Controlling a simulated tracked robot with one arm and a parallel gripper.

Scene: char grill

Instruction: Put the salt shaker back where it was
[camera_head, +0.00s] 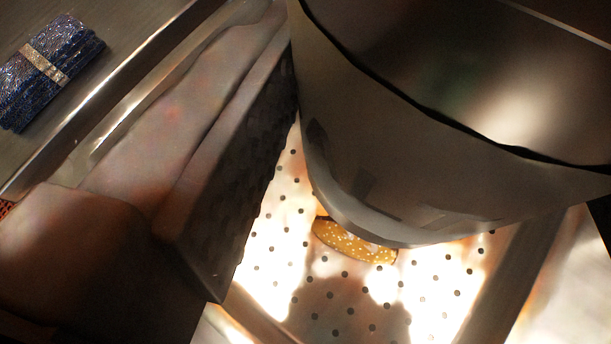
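A large grey metal vessel, apparently the salt shaker (430,150), fills the upper right of the view, very close to the camera and tilted. One dark, rough-padded finger of my gripper (225,190) lies along its left side, and the pad meets the shaker's edge near the top. The other finger is hidden, apparently behind the shaker. My gripper seems shut on the shaker, holding it above a brightly lit perforated metal tray (265,235). The spot where the shaker stood before cannot be made out.
A sesame bun (350,241) lies on the perforated tray, just below the shaker's lower edge in the picture and partly covered by it. A blue glittery scouring pad with a pale band (45,70) lies on the grey surface at upper left, beyond a metal rim (100,95).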

